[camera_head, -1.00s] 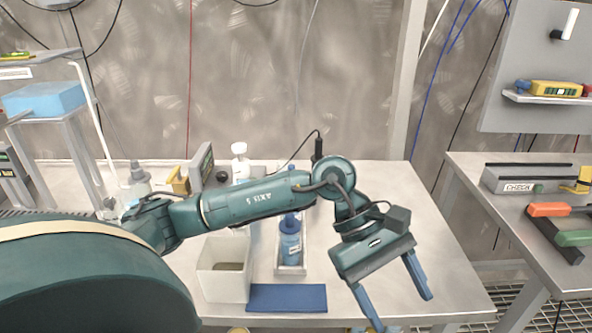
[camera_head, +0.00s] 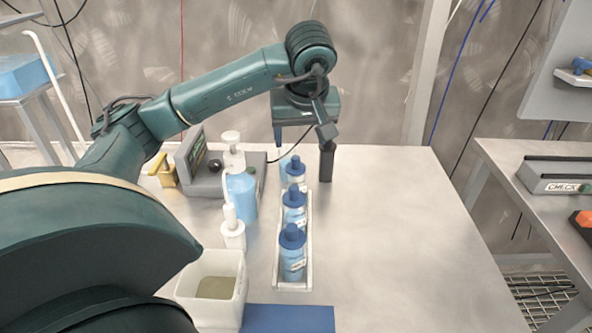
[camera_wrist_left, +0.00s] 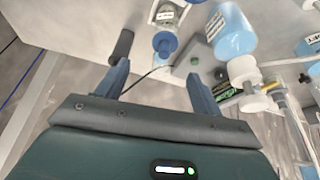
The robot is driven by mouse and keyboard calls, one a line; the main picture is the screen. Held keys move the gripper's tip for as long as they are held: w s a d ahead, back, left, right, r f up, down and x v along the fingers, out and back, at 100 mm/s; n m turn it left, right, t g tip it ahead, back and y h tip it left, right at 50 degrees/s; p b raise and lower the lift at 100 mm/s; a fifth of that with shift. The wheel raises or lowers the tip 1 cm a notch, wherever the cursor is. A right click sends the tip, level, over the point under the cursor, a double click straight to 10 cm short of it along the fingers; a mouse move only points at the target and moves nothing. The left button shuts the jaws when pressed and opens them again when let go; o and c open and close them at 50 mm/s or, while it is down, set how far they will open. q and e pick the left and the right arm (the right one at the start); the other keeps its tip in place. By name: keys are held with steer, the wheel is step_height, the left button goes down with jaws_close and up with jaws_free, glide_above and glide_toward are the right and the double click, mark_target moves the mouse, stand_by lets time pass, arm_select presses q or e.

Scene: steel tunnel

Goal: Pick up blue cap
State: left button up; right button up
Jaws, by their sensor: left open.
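Blue caps sit on a row of bottles in a narrow white tray (camera_head: 281,262): the front cap (camera_head: 292,236), the middle cap (camera_head: 294,194) and the rear cap (camera_head: 295,165). The bottles are upright. My left gripper (camera_head: 300,146) hangs fingers-down at the far end of this row, above the table; one finger is largely hidden in the head view. A blue cap (camera_wrist_left: 165,43) on a clear bottle lies just beyond the fingertips there. My right gripper is out of view.
A white pump bottle with blue liquid (camera_head: 241,192), a smaller white pump bottle (camera_head: 232,230) and a grey device (camera_head: 205,170) stand left of the row. A black upright object (camera_head: 326,162) stands close right. A white bin (camera_head: 212,290) and blue mat (camera_head: 290,319) are in front. The table's right side is clear.

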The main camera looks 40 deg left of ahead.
mark_target(296, 157)
arm_select(q)
steer(key=x, duration=0.7)
steer(key=shift+s+a+f, duration=0.15)
steer(key=shift+s+a, duration=0.05)
steer(key=shift+s, duration=0.15)
steer(key=shift+w+a+f, duration=0.15)
steer(key=shift+w+f, duration=0.05)
steer(key=shift+f, duration=0.35)
steer(key=shift+c, duration=0.5)
steer(key=c, duration=1)
steer(key=shift+o, duration=0.2)
steer(key=shift+r, duration=0.1)
step_height(296, 157, up, 10)
steer(key=shift+f+p, duration=0.1)
steer(key=shift+p, duration=0.2)
